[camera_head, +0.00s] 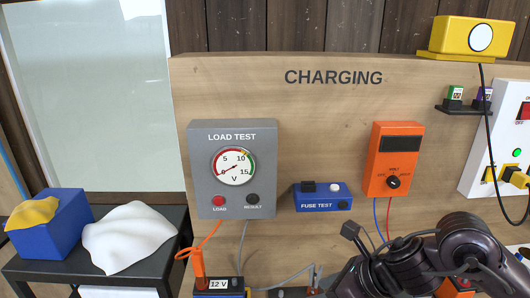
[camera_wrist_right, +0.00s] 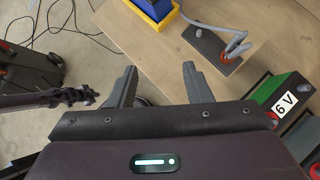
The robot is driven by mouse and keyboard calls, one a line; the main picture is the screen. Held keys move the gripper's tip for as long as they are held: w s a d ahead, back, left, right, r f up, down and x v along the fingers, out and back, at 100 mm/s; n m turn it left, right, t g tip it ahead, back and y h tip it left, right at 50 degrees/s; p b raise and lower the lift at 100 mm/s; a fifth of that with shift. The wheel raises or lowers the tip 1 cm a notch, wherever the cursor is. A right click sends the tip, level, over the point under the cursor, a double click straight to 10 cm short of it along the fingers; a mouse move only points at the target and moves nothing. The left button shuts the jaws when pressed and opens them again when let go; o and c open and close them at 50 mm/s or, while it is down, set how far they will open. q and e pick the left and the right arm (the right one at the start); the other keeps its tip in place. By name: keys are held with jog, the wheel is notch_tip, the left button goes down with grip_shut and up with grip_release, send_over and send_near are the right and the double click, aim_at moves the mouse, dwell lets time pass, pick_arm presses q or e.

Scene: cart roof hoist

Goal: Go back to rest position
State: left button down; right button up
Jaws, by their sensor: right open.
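My right gripper (camera_wrist_right: 157,72) shows in the right wrist view with its two dark fingers wide apart and nothing between them. It is above the edge of a wooden bench top (camera_wrist_right: 235,90). In the head view my right arm comes in at the lower right, in front of the charging board (camera_head: 300,100); whether its fingers show there is unclear. My left gripper is not in view.
A battery marked 6 V (camera_wrist_right: 284,107) and a grey clamp (camera_wrist_right: 232,50) are near the right gripper. The load tester (camera_head: 235,195), fuse tester (camera_head: 322,206) and orange meter (camera_head: 391,150) hang on the board. A black side table (camera_head: 40,268) holds a blue box (camera_head: 60,225) and white cloth (camera_head: 130,235).

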jog(key=a+m+t, duration=0.5)
jog(key=a+m, duration=0.2)
jog(key=m, duration=0.9)
jog(key=s+d+f+m+g+h, duration=0.3)
jog(key=s+d+f+m, duration=0.45)
jog(key=m, duration=0.65)
jog(key=s+d+f+m+g+h, duration=0.35)
jog(key=s+d+f+m, duration=0.45)
jog(key=m, duration=0.6)
notch_tip(320, 180, down, 35)
jog(key=s+b, duration=0.1)
jog(key=b, duration=0.5)
pick_arm(q)
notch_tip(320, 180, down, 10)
jog(key=b, duration=0.4)
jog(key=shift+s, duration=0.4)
pick_arm(e)
jog(key=s+d+f+g, duration=0.2)
jog(key=s+d+f, duration=0.1)
jog(key=s+f, duration=1.6)
notch_tip(320, 180, down, 3)
jog(key=shift+s+d+f+n, duration=0.1)
jog(key=shift+s+d+n, duration=0.05)
jog(key=shift+s+n, duration=0.15)
